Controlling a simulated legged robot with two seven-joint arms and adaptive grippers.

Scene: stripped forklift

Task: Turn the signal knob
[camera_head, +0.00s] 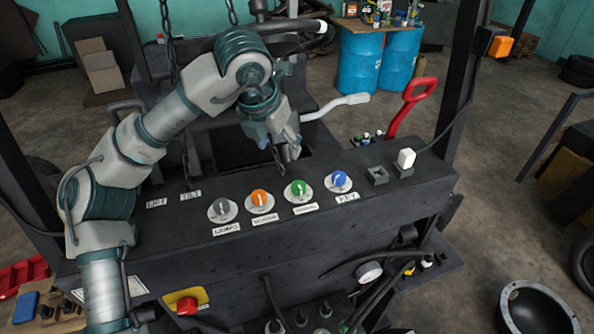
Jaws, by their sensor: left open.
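A row of knobs on round white plates sits on the dark dashboard panel: a grey knob (222,207), an orange knob (261,199), a green knob (299,188) and a blue knob (339,179). The labels below the orange and green knobs are too small to read surely, so I cannot tell which one is the signal knob. The blue knob's label reads KEY. My left gripper (287,158) is open and points down, just behind and above the green knob, apart from it. My right gripper is out of view.
A white rocker switch (405,158) and an empty switch socket (377,174) lie right of the knobs. A white-handled lever (338,106) and a red-handled lever (410,104) rise behind the panel. A red button (187,304) is on the front. Blue barrels (360,62) stand far back.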

